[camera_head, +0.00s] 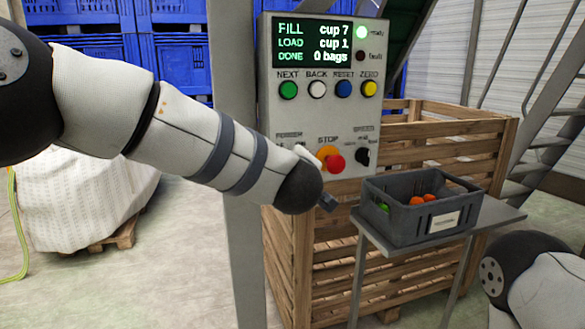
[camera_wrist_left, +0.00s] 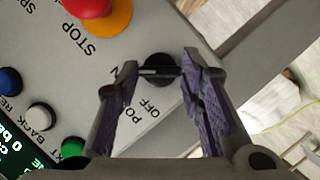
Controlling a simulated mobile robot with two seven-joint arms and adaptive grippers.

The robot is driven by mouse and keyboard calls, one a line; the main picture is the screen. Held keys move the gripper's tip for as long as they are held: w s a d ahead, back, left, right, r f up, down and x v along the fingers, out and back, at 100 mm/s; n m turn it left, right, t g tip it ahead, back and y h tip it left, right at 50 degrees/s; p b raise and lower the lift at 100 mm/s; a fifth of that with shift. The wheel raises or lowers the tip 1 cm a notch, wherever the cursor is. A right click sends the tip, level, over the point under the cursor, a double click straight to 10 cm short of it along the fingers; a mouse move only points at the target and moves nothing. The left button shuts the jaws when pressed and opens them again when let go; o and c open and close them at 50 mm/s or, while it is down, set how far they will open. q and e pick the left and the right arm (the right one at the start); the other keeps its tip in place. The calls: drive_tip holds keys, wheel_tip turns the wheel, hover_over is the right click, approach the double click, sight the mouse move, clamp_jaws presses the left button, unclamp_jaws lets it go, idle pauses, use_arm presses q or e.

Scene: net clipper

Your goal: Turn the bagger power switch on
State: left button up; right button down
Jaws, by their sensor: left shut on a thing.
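The black round power switch (camera_wrist_left: 160,79) sits on the grey control panel (camera_wrist_left: 210,123) in the left wrist view, with the OFF label below it and part of another label to its left. My left gripper (camera_wrist_left: 160,69) has its two fingertips on either side of the switch and is closed on its handle. Which way the handle points I cannot tell. In the head view my left arm reaches across the lower panel (camera_head: 268,105) and hides the switch and most of the gripper. My right gripper is out of view; only part of my right arm shows at lower right.
The red stop button (camera_head: 335,163) is right of my arm, below four coloured buttons. A dark crate (camera_head: 400,225) with orange and green items stands on a stand, before a wooden bin (camera_head: 450,125).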

use_arm(q)
drive_tip(key=shift+r+m, duration=0.1)
drive_tip(key=shift+m, duration=0.2)
idle(0.4)
drive_tip(key=o, duration=1.2)
drive_tip(key=shift+c, duration=0.2)
drive_tip(key=v, duration=1.2)
drive_tip(key=shift+d, duration=0.1)
